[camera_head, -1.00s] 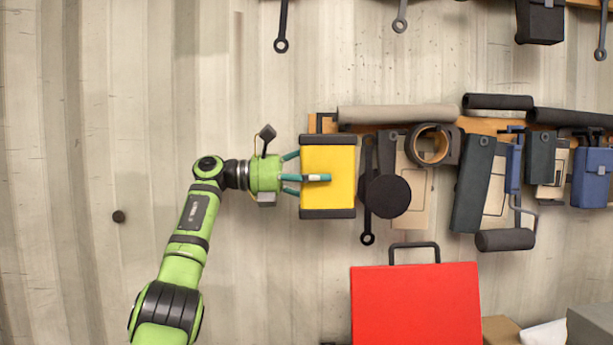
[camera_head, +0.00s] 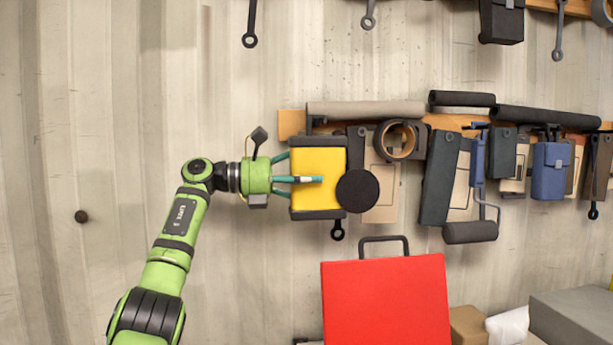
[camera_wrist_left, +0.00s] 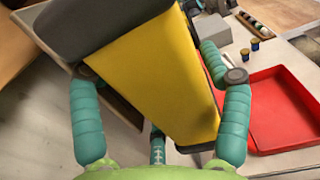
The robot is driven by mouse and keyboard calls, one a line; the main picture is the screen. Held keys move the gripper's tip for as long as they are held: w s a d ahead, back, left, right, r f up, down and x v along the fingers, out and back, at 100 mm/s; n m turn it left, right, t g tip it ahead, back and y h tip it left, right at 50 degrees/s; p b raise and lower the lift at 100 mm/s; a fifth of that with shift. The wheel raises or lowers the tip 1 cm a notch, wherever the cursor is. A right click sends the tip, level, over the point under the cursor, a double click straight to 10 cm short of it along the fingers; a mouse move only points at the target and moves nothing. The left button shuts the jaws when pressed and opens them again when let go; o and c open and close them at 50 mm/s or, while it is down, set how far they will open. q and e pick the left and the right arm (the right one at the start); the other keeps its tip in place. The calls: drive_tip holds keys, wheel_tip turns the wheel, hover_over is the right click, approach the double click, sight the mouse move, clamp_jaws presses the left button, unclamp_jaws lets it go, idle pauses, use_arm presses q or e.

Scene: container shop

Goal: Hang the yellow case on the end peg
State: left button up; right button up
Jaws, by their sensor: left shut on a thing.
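The yellow case (camera_head: 315,163) has black top and bottom ends. My left gripper (camera_head: 300,180) is shut on it from the left side, with one finger across its front. The wrist view also shows the yellow case (camera_wrist_left: 155,85) between the teal fingers. The case is roughly upright, just below the left end of the wooden peg rail (camera_head: 290,123). A dark peg (camera_head: 316,124) stands near that end, right above the case; I cannot tell whether they touch. My right gripper is out of view.
A round black tool head (camera_head: 357,191) overlaps the case's right edge. A dark ring end (camera_head: 337,231) shows below the case. More tools and cases, such as a blue one (camera_head: 551,172), hang to the right. A red case (camera_head: 386,300) stands below. The wall at left is mostly clear.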

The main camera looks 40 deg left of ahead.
use_arm(q)
drive_tip(key=o, duration=1.6)
drive_tip(key=shift+d, duration=0.15)
drive_tip(key=shift+s, duration=0.1)
drive_tip(key=v, duration=1.2)
drive_tip(key=shift+r, duration=0.1)
